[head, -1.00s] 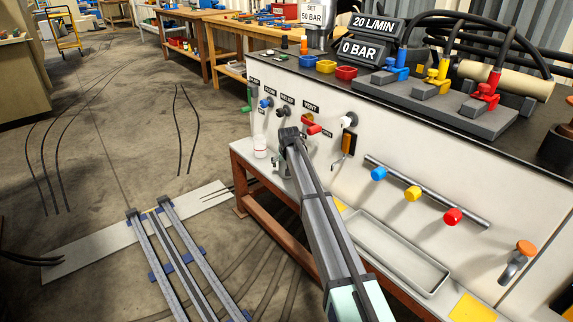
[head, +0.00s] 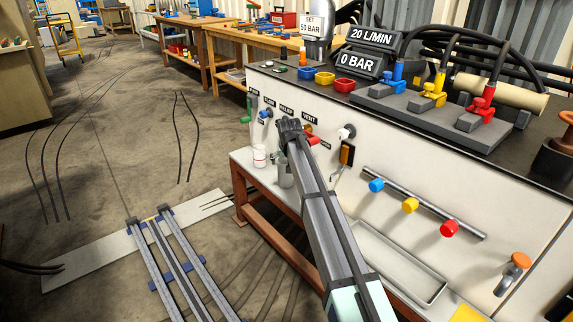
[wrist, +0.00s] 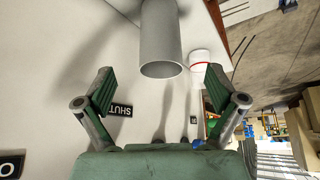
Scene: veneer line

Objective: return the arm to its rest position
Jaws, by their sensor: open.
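My gripper (head: 291,130) is in front of the white panel, near its labelled valve row, at the end of my raised arm. In the wrist view my gripper (wrist: 160,88) has its two green-padded fingers spread wide, with nothing between the pads. A grey metal cylinder (head: 286,175) stands on the ledge below my gripper, partly hidden by the arm. It also shows in the wrist view (wrist: 161,35) with its round end facing the camera, apart from the fingers. A white bottle with a red band (head: 260,156) stands left of it, also in the wrist view (wrist: 209,67).
The panel (head: 390,160) carries a red lever (head: 313,139), an orange-and-black handle (head: 346,152) and coloured knobs (head: 411,205). A shallow tray (head: 395,262) lies on the ledge. Floor rails (head: 170,260) lie left of the bench. Open floor extends left.

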